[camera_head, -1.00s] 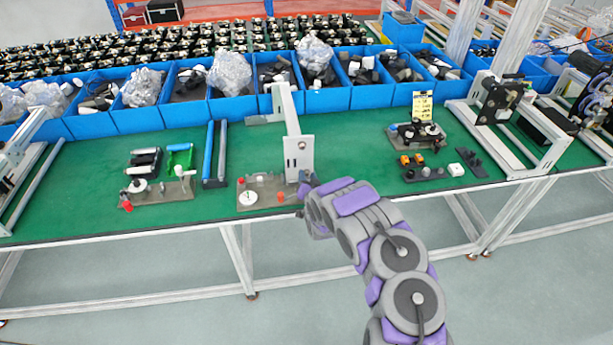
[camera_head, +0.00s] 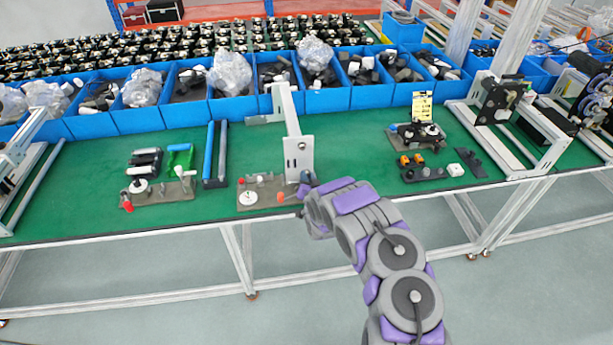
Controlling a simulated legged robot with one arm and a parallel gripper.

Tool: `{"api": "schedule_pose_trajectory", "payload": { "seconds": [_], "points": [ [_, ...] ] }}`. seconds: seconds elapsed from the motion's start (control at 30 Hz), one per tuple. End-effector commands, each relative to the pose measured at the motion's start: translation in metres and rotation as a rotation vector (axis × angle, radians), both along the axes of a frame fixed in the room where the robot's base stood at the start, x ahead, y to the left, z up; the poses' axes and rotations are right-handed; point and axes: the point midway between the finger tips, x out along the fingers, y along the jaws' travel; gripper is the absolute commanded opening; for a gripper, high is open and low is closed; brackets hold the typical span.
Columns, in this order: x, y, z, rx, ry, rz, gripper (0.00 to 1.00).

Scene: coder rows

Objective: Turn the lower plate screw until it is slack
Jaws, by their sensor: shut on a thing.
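The upright white plate (camera_head: 299,163) stands at the front of the green bench, at the end of a pale bracket arm. A small dark screw or hole shows high on its face. My gripper (camera_head: 304,189) is at the plate's lower edge, small in the picture and partly covered by my own purple and grey arm. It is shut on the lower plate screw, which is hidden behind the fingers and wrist. The screw's turn and tightness cannot be seen.
A grey base (camera_head: 262,192) with a white disc and red knob lies just left of the plate. Another such fixture (camera_head: 165,190) is farther left. Blue bins (camera_head: 240,109) line the back.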

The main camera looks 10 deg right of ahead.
Motion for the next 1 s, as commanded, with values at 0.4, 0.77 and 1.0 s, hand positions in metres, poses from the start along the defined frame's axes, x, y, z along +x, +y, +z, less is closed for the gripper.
{"api": "schedule_pose_trajectory", "payload": {
  "seconds": [0.4, 0.77, 1.0],
  "points": [
    [0.0006, 0.0016, -0.0021, -0.074, 0.001, 0.002, 0.00],
    [0.0003, 0.0018, -0.0028, -0.343, 0.016, 0.002, 0.00],
    [-0.0004, 0.0022, -0.0035, -0.511, 0.024, 0.002, 0.00]
  ]
}}
